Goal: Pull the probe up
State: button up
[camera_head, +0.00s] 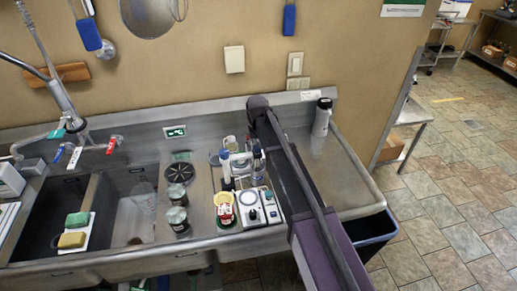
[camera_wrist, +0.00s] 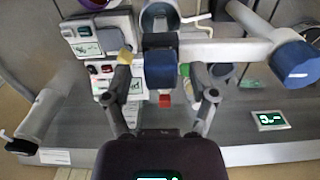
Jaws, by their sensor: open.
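In the wrist view my gripper (camera_wrist: 160,74) is open. Its two grey fingers stand apart on either side of a blue block-like end piece (camera_wrist: 160,69) under a dark band, with a small red part below it. I cannot tell whether the fingers touch it. A white bar (camera_wrist: 235,50) runs right from it to another blue-ended part (camera_wrist: 293,66). Which of these is the probe is unclear. In the head view a bench meter (camera_head: 259,208) with knobs stands on the counter, and upright white and blue parts (camera_head: 226,160) rise behind it. My fingertips cannot be made out there.
The double sink (camera_head: 135,215) lies to the left. The counter's right end is fairly clear.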

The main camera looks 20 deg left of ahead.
grip_shut()
jog(key=shift+r, duration=0.15)
notch_tip(320, 180, up, 6)
jog(key=p, duration=0.6)
jog(key=shift+f, duration=0.2)
jog(key=shift+w+a, duration=0.1)
jog(key=shift+w, duration=0.05)
